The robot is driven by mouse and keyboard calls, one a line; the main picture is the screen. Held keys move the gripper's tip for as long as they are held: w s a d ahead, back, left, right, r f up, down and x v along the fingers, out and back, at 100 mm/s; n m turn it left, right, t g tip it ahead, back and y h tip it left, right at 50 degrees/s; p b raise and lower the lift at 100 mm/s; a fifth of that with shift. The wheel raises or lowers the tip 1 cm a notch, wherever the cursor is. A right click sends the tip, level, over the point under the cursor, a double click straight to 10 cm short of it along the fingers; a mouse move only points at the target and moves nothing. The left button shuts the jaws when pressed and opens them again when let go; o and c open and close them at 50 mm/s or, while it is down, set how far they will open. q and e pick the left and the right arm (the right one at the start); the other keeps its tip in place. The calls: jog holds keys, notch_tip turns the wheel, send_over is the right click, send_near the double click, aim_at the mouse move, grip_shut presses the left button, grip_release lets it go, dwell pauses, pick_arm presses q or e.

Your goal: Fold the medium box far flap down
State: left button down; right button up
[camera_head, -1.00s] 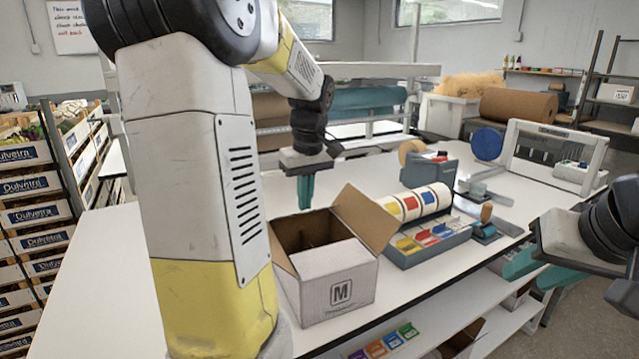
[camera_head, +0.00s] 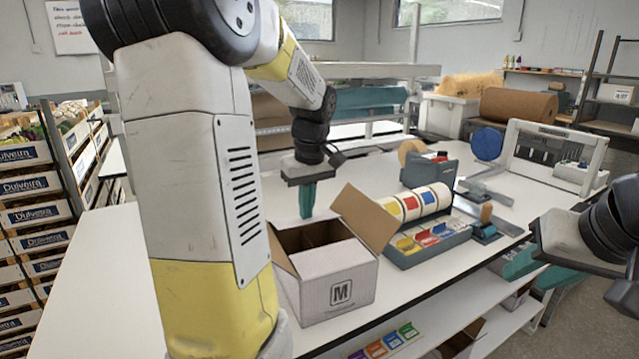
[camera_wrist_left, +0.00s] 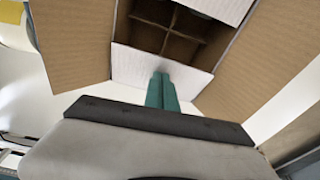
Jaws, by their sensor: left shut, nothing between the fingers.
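The medium box (camera_head: 325,295), white outside and brown inside with an M on its front, stands open-topped on the table. Its near flap (camera_head: 318,258) lies folded inward, white side up. The right flap (camera_head: 364,217) stands out open, and the left flap (camera_head: 283,252) also spreads outward. In the left wrist view, the far flap (camera_wrist_left: 135,64) shows its white outer face, against the fingertips or very close. Its exact tilt is unclear. My left gripper (camera_head: 307,212) is shut, pointing down at the box's far edge. My right gripper (camera_head: 540,268) is open and empty, far right.
Brown dividers (camera_wrist_left: 168,30) fill the box. The white table (camera_head: 110,265) is clear to the left. My left arm crosses the head view and hides part of the table.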

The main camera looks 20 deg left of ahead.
pick_arm(q)
jog(key=shift+f, duration=0.55)
dwell(0.4)
notch_tip(320, 180, up, 9)
dwell(0.6)
dwell(0.4)
